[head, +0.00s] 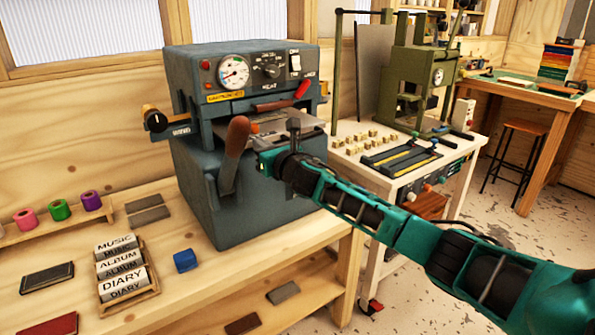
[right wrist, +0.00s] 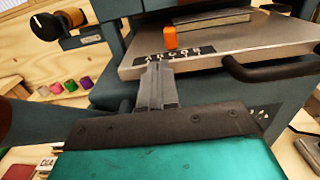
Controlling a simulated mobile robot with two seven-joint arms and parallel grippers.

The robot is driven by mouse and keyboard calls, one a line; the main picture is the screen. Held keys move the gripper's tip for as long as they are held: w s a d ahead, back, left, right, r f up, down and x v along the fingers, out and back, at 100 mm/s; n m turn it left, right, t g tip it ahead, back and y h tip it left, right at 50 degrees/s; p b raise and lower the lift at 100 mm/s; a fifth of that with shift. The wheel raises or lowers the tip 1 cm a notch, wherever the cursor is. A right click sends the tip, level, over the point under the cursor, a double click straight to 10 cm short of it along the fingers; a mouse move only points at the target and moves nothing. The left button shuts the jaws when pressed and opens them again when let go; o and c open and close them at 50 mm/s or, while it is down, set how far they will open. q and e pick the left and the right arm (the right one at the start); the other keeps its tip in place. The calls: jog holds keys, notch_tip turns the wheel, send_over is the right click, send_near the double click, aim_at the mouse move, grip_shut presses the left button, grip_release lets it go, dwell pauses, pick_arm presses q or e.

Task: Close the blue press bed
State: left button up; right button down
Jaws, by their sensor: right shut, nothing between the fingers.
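The blue press (head: 235,205) stands on the wooden bench, with a dial and switches on its upper front. Its bed (head: 272,127) is a flat metal plate sticking out of the opening at the front. In the right wrist view the bed (right wrist: 225,45) carries a dark lettered strip along its near edge and a black bar handle (right wrist: 265,72) at the right. My right gripper (right wrist: 157,72) is shut and empty, its tips at the bed's front edge by the lettered strip; contact is unclear. It also shows in the head view (head: 293,126). My left gripper is out of view.
A red-brown lever (head: 236,136) rises at the press's front, left of my right gripper. A green press (head: 420,75) stands on the white cart behind.

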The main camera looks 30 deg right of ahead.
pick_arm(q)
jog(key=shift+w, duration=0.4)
pick_arm(e)
jog(key=shift+w+a, duration=0.1)
jog(key=shift+w, duration=0.85)
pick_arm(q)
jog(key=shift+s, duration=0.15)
pick_arm(e)
jog(key=shift+s+f, duration=0.1)
jog(key=shift+s, duration=0.05)
